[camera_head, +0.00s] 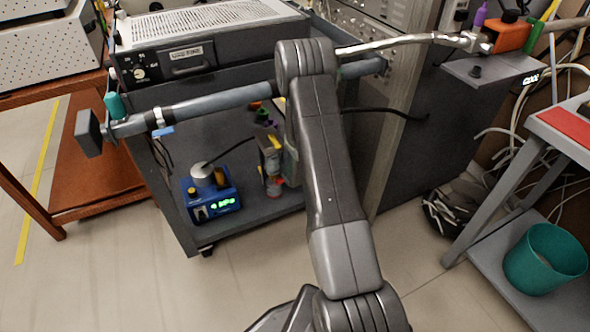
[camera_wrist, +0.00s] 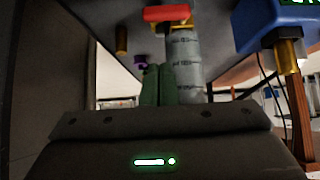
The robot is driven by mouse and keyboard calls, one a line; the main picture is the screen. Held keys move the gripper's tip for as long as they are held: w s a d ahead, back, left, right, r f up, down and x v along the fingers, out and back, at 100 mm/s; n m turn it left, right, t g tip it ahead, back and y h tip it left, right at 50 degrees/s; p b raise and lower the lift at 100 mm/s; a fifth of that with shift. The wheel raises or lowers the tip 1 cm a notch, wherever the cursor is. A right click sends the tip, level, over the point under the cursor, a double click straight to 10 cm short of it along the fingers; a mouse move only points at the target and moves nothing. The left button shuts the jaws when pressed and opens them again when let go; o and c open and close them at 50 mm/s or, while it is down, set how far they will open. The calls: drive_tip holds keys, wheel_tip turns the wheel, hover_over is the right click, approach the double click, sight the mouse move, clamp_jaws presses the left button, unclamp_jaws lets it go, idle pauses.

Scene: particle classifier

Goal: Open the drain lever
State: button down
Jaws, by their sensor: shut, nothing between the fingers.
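A red lever (camera_wrist: 167,14) with a brass-yellow mount sits at the end of a clear grey marked cylinder (camera_wrist: 184,65) in the wrist view, which looks upside down. In the head view, a red piece (camera_head: 273,190) shows at the bottom of a small upright unit (camera_head: 268,155) on the cart's lower shelf; it appears to be the same lever. My gripper (camera_wrist: 158,70) shows as two green fingers, shut and empty, left of the cylinder in the wrist view. The fingertips appear apart from the lever; I cannot tell the depth gap. My arm hides the gripper in the head view.
A blue device (camera_head: 210,195) with a green display stands left of the unit; it also shows in the wrist view (camera_wrist: 270,25). A grey bar (camera_head: 215,103) crosses above the shelf. A small table with a teal bin (camera_head: 545,260) stands at right. Floor at front left is clear.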

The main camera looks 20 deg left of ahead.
wheel_tip(320, 180, down, 8)
drive_tip(key=w+a+b, duration=0.2)
drive_tip(key=a, duration=0.1)
drive_tip(key=shift+w, duration=0.25)
